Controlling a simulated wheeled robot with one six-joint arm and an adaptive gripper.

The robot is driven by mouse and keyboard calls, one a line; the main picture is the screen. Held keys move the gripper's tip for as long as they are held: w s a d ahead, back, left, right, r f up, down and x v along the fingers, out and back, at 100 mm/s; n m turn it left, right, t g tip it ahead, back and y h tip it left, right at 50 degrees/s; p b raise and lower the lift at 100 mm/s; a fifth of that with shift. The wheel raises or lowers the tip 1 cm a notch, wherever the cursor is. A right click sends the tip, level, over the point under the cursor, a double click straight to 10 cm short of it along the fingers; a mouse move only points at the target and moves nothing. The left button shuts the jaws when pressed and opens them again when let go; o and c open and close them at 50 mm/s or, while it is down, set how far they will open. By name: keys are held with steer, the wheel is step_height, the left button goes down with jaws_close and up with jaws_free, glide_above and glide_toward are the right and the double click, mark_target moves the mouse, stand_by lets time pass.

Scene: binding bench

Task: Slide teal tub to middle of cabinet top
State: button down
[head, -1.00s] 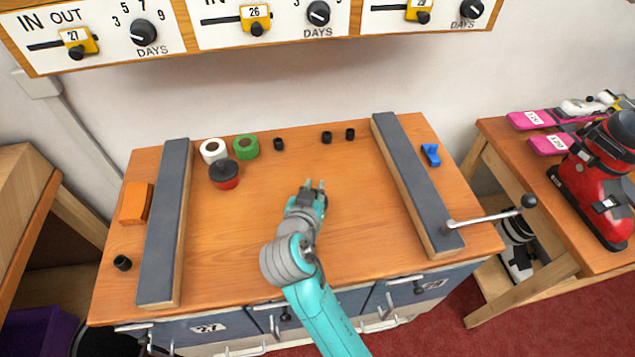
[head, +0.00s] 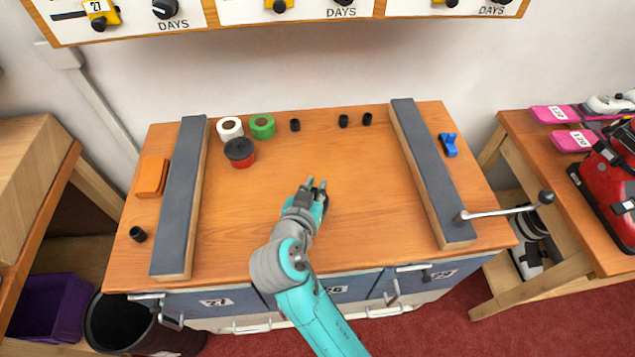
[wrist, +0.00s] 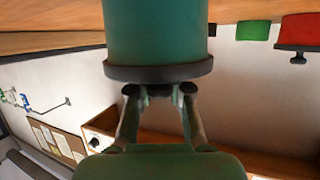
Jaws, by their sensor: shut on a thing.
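The teal tub (wrist: 155,35) fills the upper middle of the wrist view, which appears upside down. Its dark lid (wrist: 157,70) faces my gripper (wrist: 160,92). The fingers are closed in at the middle of the lid, likely on its knob, which they hide. In the head view my gripper (head: 314,186) is low over the middle of the wooden cabinet top (head: 370,215), between the two grey-topped rails. There the tub is mostly hidden by the gripper; only a little teal shows beside the fingers, and I cannot separate it surely from my arm.
A red tub with a dark lid (head: 239,156), a white roll (head: 229,128), a green roll (head: 262,126) and small black pieces stand at the back. Grey-topped rails lie left (head: 180,200) and right (head: 432,175). A crank handle (head: 500,210) juts right. Open wood surrounds my gripper.

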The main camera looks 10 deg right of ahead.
steer(key=shift+s+a+f, duration=0.1)
steer(key=shift+s+f, duration=0.05)
steer(key=shift+f, duration=0.55)
steer(key=c, duration=1)
jaws_free()
steer(key=v, duration=1.2)
steer(key=shift+r, duration=0.35)
steer(key=shift+a, duration=0.1)
